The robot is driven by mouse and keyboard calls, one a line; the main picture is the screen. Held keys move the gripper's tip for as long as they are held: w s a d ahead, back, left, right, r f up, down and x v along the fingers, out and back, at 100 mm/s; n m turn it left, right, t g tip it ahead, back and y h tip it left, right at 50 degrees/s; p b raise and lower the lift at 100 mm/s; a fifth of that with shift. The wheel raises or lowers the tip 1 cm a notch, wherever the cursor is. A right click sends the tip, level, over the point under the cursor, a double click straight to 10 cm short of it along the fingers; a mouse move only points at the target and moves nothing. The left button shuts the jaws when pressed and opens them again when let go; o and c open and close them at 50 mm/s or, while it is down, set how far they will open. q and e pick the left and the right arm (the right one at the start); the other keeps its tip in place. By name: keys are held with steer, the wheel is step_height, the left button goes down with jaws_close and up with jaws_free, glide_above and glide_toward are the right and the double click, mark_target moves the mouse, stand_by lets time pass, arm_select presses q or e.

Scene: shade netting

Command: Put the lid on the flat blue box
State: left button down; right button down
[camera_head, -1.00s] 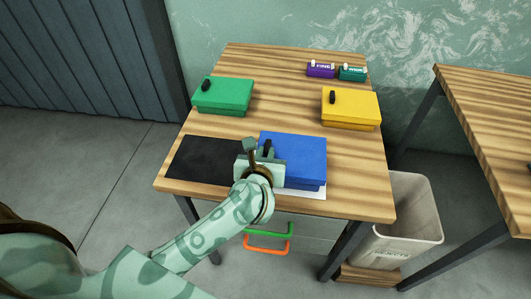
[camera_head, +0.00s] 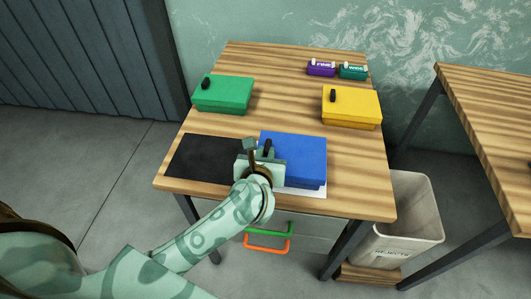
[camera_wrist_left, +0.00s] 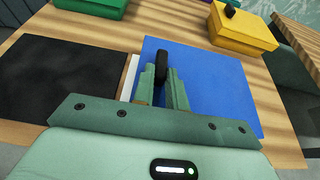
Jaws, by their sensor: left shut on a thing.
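The flat blue box (camera_head: 306,184) stands on a white sheet near the front of the table. Its blue lid (camera_head: 298,155) lies over it, and the lid's top also shows in the left wrist view (camera_wrist_left: 215,80). The lid has a black knob (camera_wrist_left: 162,62) near its left side. My left gripper (camera_head: 262,155) is over the left part of the lid, shut on the knob. In the left wrist view its fingers (camera_wrist_left: 161,88) stand on either side of the knob. The gripper hides the lid's front left part. My right gripper is not in view.
A black mat (camera_head: 205,158) lies left of the box. A green box (camera_head: 223,97) and a yellow box (camera_head: 352,108) stand farther back. Small purple (camera_head: 321,68) and teal (camera_head: 353,72) blocks are at the back edge. A reject bin (camera_head: 400,225) stands right of the table.

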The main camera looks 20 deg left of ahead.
arm_select(q)
steer(key=c, duration=1.3)
jaws_free()
steer(key=shift+c, duration=0.2)
steer(key=shift+s+d+r+p, duration=0.15)
steer(key=shift+s+r+p, duration=0.15)
steer(key=shift+s+p, duration=0.1)
steer(key=p+v, duration=0.6)
steer(key=v, duration=0.9)
steer(key=shift+s, duration=0.25)
steer(key=shift+d+f, duration=0.1)
steer(key=shift+f, duration=0.1)
